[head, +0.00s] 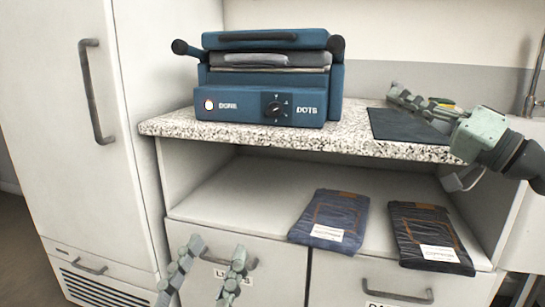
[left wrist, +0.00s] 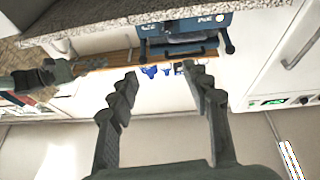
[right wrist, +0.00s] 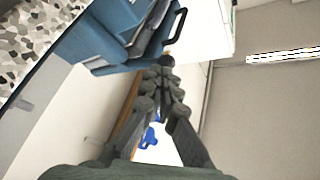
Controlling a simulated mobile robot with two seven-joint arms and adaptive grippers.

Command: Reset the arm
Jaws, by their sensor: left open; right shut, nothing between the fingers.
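My left gripper (head: 205,270) is open and empty at the bottom of the head view, in front of the lower drawers. Its two spread fingers also show in the left wrist view (left wrist: 160,82). My right gripper (head: 398,92) is over the right part of the speckled counter, near a dark flat panel. In the right wrist view its fingertips (right wrist: 163,64) are together with nothing between them. The right arm comes in from the right edge of the head view.
A blue press (head: 240,104) stands on the counter (head: 190,127). Two packaged dark garments, one bluish (head: 327,215) and one blackish (head: 428,222), lie on the shelf below. A dark panel (head: 405,127) lies on the counter's right. A tall white cabinet (head: 60,120) stands at left.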

